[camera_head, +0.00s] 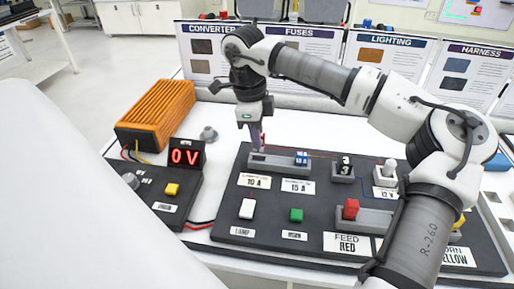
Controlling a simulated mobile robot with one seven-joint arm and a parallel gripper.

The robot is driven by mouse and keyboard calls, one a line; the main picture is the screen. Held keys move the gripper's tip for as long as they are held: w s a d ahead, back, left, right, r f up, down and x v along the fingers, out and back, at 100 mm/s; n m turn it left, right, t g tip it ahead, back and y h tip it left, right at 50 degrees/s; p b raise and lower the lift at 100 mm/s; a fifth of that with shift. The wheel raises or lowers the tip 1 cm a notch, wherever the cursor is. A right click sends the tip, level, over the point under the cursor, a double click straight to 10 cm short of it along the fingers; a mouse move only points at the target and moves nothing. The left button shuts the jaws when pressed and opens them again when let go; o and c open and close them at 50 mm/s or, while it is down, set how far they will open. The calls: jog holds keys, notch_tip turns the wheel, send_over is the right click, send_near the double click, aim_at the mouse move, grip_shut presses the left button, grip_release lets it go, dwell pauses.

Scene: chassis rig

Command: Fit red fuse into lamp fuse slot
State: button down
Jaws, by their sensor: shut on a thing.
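My gripper (257,143) points down over the left end of the grey fuse holder (275,164) on the black board. It is shut on a small reddish piece (263,139), apparently the red fuse, mostly hidden by the fingers. The lamp fuse slot is the left side of the holder, above the 10 A label (255,181). The fingertips are at or just above the slot; I cannot tell whether the fuse touches it or has entered it. A blue fuse (301,158) stands in the right side of the holder, above the 15 A label (297,186).
White (247,208) and green (296,215) switches and a red block (350,208) are along the board's front. A black part (344,164) and white lever (388,170) stand right of the holder. An orange finned box (158,112) and a 0 V display (187,156) are left.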

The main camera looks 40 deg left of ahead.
aim_at(256, 151)
notch_tip(256, 151, down, 4)
jog(key=shift+f, duration=0.15)
jog(key=shift+s+d+f+b, duration=0.1)
jog(key=shift+s+f+b, duration=0.05)
jog(key=shift+f+b, duration=0.4)
jog(key=c, duration=1.4)
grip_release()
jog(key=shift+s+f, duration=0.1)
jog(key=shift+f, duration=0.1)
jog(key=shift+r, duration=0.1)
jog(key=shift+r+p, duration=0.55)
jog(key=shift+r, duration=0.15)
notch_tip(256, 151, up, 12)
jog(key=a, duration=0.1)
jog(key=shift+s+a, duration=0.15)
jog(key=shift+a, duration=0.1)
